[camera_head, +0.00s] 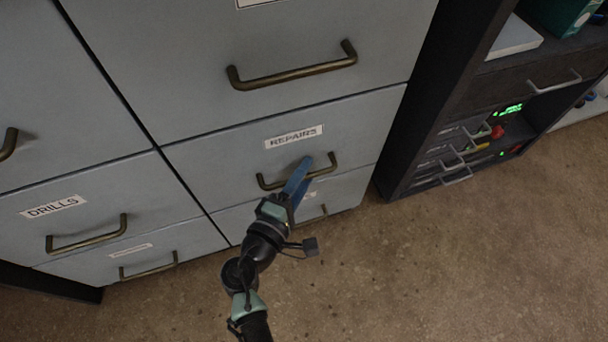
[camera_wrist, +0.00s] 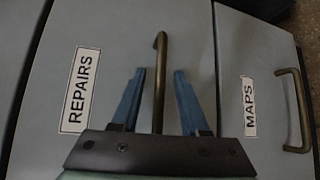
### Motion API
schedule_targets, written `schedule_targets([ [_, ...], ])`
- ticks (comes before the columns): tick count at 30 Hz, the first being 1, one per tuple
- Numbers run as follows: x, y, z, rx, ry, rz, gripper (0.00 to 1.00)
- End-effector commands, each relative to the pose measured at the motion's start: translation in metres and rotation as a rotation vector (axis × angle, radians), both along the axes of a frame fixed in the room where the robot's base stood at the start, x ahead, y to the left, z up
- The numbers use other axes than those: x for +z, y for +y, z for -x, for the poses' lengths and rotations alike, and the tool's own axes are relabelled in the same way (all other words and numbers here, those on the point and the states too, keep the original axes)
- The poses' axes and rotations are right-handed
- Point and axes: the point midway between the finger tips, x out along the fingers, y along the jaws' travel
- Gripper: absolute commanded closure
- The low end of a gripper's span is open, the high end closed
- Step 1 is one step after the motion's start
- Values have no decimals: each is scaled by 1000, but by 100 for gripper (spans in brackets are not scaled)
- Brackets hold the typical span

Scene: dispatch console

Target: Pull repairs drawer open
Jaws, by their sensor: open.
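The repairs drawer (camera_head: 225,160) is a grey drawer front, flush with the cabinet and shut, with a white "REPAIRS" label (camera_head: 293,137). Its bronze bar handle (camera_head: 267,184) is partly hidden behind my gripper (camera_head: 301,169). In the wrist view the label (camera_wrist: 80,90) is left of the fingers and the handle (camera_wrist: 160,85) runs between the two blue fingers of my gripper (camera_wrist: 159,73). The fingers are open, with a gap visible on each side of the handle. I cannot tell how deep they reach past the bar.
The maps drawer, with its own handle (camera_wrist: 297,110), is just below. The drills drawer (camera_head: 100,185) is to the left, and a larger drawer (camera_head: 200,60) is above. A dark shelf unit (camera_head: 420,120) stands on the right. The brown floor (camera_head: 440,270) in front is clear.

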Motion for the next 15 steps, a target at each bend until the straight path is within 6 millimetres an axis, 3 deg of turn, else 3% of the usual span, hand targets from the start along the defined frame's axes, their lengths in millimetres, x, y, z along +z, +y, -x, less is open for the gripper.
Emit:
schedule_targets([
  [5, 0, 0, 0, -1, 0, 0, 57],
  [12, 0, 0, 0, -1, 0, 0, 100],
  [15, 0, 0, 0, -1, 0, 0, 100],
])
